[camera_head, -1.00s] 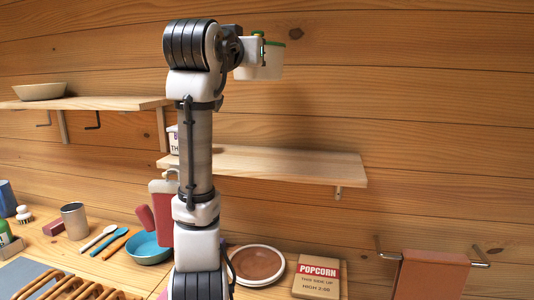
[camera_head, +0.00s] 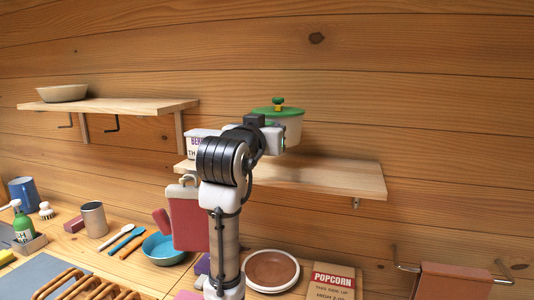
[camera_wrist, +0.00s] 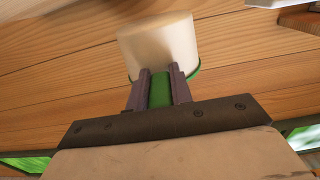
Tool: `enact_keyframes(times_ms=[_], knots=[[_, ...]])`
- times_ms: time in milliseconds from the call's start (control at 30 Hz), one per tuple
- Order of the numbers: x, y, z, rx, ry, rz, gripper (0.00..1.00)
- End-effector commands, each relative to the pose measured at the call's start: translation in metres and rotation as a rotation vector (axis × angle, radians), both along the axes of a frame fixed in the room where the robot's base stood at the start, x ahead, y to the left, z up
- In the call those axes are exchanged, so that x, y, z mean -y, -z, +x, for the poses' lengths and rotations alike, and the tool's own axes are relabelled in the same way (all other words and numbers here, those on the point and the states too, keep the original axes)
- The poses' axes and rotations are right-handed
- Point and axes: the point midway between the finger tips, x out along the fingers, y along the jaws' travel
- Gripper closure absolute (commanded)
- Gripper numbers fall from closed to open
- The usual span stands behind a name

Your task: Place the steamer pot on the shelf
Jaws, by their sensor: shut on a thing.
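The steamer pot (camera_head: 292,127) is cream white with a green lid and a green and yellow knob. It looks upright above the right wooden shelf (camera_head: 335,177); I cannot tell whether it touches the board. In the wrist view the pot (camera_wrist: 158,45) is beyond my gripper (camera_wrist: 160,76), whose two dark fingers are shut on a green part of it. In the head view my wrist and arm hide the fingers and the left side of the pot.
A white lettered box (camera_head: 200,146) stands on the shelf's left end. Its right part is bare. A left shelf (camera_head: 130,105) carries a bowl (camera_head: 62,93). Below are a red cutting board (camera_head: 187,222), a brown plate (camera_head: 271,270), a popcorn box (camera_head: 332,281) and a hanging towel (camera_head: 452,282).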

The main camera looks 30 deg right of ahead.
Motion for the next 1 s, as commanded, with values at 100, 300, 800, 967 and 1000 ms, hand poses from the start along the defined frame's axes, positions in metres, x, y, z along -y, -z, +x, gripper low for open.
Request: enact_keyframes(times_ms=[100,300,800,967,1000], knots=[[0.0,0.015,0.0,0.0,0.0,-0.003,1.0],[0.0,0.028,0.0,0.001,0.0,-0.002,1.0],[0.0,0.061,-0.001,0.003,0.0,-0.003,1.0],[0.0,0.063,0.0,0.003,0.0,-0.003,1.0],[0.0,0.064,0.0,0.002,0.0,-0.002,1.0]])
